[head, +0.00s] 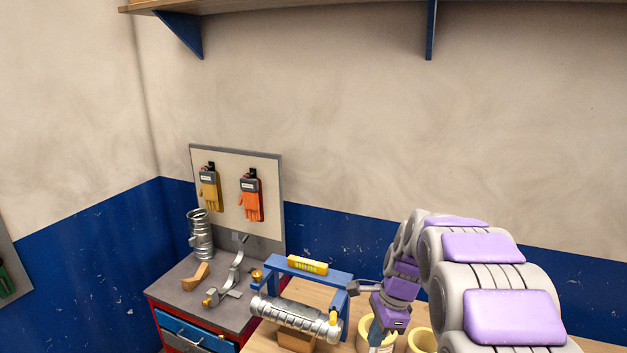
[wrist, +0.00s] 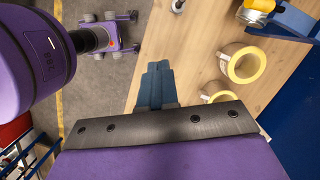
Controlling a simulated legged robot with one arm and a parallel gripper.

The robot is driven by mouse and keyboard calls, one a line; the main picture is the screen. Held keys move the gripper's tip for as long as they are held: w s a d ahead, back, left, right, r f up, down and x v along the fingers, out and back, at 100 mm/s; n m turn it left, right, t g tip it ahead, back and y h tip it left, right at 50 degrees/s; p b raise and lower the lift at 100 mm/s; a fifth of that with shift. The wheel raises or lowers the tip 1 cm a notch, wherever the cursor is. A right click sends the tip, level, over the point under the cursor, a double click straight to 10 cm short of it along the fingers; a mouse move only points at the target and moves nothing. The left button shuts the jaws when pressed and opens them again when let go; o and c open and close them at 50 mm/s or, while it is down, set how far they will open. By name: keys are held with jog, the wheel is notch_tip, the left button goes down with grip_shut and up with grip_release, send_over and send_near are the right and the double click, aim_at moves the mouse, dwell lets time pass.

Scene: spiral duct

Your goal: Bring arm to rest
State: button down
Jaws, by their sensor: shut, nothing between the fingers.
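My arm, grey with purple pads, reaches in from the lower right of the head view. My gripper (head: 375,331) points down over the wooden bench (head: 315,292), close to the cream rings. In the wrist view my gripper (wrist: 158,66) has its blue-grey fingers together with nothing between them. Part of the gripper is hidden behind the dark bracket in that view. The silver spiral duct (head: 296,317) lies across the blue frame (head: 318,270) on the bench, to the left of my gripper and apart from it.
Cream rings (wrist: 243,65) stand on the bench beside my gripper. A grey-topped cabinet (head: 180,282) with a coiled part and metal brackets stands left. Gloves (head: 250,198) hang on a board behind it. A shelf (head: 300,5) runs above. Open floor (wrist: 105,75) shows beyond the bench edge.

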jog(key=s+f+n+h+b, duration=0.1)
jog(key=s+f+n+b, duration=0.4)
jog(key=s, duration=0.6)
jog(key=s+f+n+g+b, duration=0.1)
jog(key=s+f+n+b, duration=0.4)
jog(key=s, duration=0.7)
jog(key=s+f+n+h+b, duration=0.1)
jog(key=s+f+n+b, duration=0.4)
jog(key=s+b, duration=0.4)
jog(key=s+n, duration=0.1)
jog(key=s, duration=0.2)
jog(key=shift+n+g+h, duration=0.3)
